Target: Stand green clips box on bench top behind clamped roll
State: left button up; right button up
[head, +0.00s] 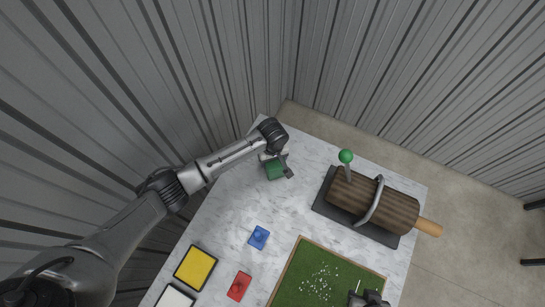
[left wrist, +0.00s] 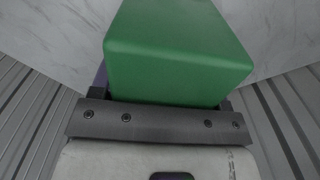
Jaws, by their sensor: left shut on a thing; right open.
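The green clips box (head: 274,170) is in my left gripper (head: 276,164), near the bench top's far left corner. In the left wrist view the green box (left wrist: 178,50) fills the space between the fingers, which are shut on it. I cannot tell whether it touches the bench. The clamped roll (head: 395,212) is brown and ribbed, under a grey curved bar on a dark base plate (head: 328,207), right of the box. The bench top (head: 228,217) is pale marble. My right gripper (head: 368,299) is open, partly in view at the bottom edge, over the green turf.
A green knob (head: 346,156) on a lever stands at the roll's far side. A framed turf mat (head: 310,262) with white bits lies in front. Blue (head: 259,238), red (head: 239,287) and yellow (head: 196,268) items lie left of it. Bare bench lies between box and roll. Corrugated walls stand behind.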

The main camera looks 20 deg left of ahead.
pick_arm(q)
jog(key=o, duration=0.7)
jog(key=shift+f, duration=0.2)
jog(key=o, duration=0.4)
jog(key=shift+o, duration=0.2)
notch_tip(320, 180, up, 11)
jog(key=shift+r+p, duration=0.1)
jog(key=shift+p, duration=0.55)
jog(key=shift+r, duration=0.6)
